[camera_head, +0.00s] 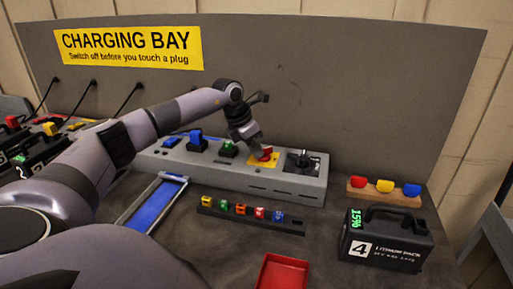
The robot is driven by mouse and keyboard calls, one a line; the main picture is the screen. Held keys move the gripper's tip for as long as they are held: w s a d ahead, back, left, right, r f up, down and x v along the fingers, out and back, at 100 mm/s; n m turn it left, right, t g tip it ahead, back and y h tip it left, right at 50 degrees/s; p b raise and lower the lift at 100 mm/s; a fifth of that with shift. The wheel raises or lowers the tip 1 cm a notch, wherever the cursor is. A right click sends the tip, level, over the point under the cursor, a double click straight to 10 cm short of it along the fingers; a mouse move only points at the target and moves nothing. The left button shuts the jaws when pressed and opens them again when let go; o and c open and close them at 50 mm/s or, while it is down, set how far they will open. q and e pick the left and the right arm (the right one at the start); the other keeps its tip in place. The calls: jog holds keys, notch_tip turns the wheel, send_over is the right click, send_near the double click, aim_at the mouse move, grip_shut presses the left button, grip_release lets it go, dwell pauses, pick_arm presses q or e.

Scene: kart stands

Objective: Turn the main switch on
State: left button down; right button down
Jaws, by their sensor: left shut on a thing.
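The fingers hide part of the knob, and I cannot tell which way the knob is turned. My right gripper is not in view.
In front are a rack of coloured blocks (280,226), a red tray (276,286) and battery 4 (385,241). A wall panel (350,80) stands close behind.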

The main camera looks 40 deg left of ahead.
pick_arm(q)
jog(key=m, duration=0.1)
jog(key=m+h, duration=0.1)
jog(key=m, duration=0.1)
jog(key=shift+w+a+r, duration=0.15)
jog(key=shift+w+a, duration=0.05)
jog(key=shift+a, duration=0.2)
jog(key=shift+w+a+m+g+h, duration=0.15)
jog(key=shift+m+g+h, duration=0.2)
jog(key=shift+m, duration=0.45)
jog(key=shift+w+a+m+g, duration=0.2)
jog(key=shift+m+g, duration=0.15)
jog(key=shift+m, duration=0.75)
jog(key=shift+w+a+m+h+b, duration=0.15)
jog(key=shift+m+h+b, duration=0.2)
jog(key=shift+m+b, duration=0.35)
jog(key=shift+m+g, duration=0.4)
jog(key=shift+m, duration=0.1)
jog(key=c, duration=1.1)
grip_release()
jog(key=shift+c, duration=0.2)
jog(key=v, duration=0.7)
